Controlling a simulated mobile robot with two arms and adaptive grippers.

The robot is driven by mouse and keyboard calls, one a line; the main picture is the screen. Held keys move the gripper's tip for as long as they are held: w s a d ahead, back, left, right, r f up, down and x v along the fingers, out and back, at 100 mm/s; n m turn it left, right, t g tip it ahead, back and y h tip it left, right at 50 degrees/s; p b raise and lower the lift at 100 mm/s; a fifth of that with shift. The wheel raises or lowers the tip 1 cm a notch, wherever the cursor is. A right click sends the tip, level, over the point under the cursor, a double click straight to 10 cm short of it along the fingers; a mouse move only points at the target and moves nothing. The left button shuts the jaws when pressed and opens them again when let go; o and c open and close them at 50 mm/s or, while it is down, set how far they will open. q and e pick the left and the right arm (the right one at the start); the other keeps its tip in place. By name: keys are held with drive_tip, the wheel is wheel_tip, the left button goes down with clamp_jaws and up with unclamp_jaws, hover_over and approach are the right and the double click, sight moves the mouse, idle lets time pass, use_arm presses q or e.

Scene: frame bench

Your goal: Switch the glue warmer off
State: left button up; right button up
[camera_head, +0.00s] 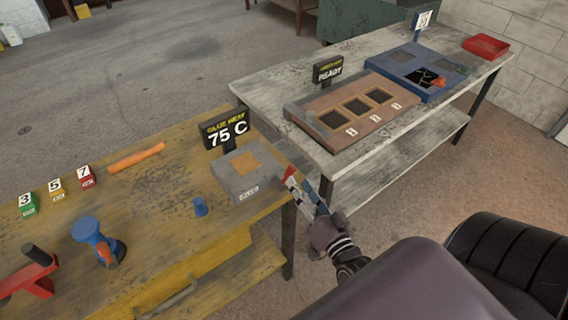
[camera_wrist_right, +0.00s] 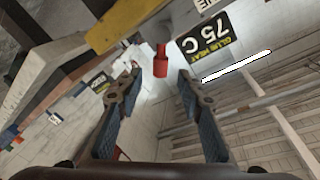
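The glue warmer (camera_head: 247,182) is a grey box with an orange-brown top patch on the right end of the wooden bench. Its black sign (camera_head: 226,131) reads 75 C; the sign also shows in the right wrist view (camera_wrist_right: 207,38). My right gripper (camera_head: 300,182) is just right of the warmer, past the bench's corner. In the right wrist view its fingers (camera_wrist_right: 160,75) are apart, with a small red knob-like part (camera_wrist_right: 160,61) showing between and beyond the tips. I cannot tell whether they touch it. My left gripper is not in view.
On the wooden bench (camera_head: 165,215) are a small blue peg (camera_head: 200,207), an orange cylinder (camera_head: 137,158), a blue spool-like piece (camera_head: 92,236) and numbered blocks (camera_head: 56,188). A grey bench (camera_head: 305,88) behind holds a brown tray (camera_head: 318,104), a blue tray (camera_head: 388,60) and a red tray (camera_head: 486,46).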

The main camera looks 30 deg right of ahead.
sight(292, 174)
drive_tip(key=w, duration=0.2)
drive_tip(key=w+p, duration=0.1)
drive_tip(key=w, duration=0.1)
drive_tip(key=shift+w+d+r, duration=0.1)
drive_tip(key=shift+d+r, duration=0.05)
drive_tip(key=shift+d, duration=0.15)
drive_tip(key=shift+w+d, duration=0.1)
drive_tip(key=shift+w, duration=1.05)
drive_tip(key=shift+f, duration=0.2)
drive_tip(key=shift+c, duration=0.8)
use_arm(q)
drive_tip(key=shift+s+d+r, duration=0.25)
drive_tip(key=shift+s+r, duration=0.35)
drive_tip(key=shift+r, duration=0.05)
use_arm(e)
clamp_jaws()
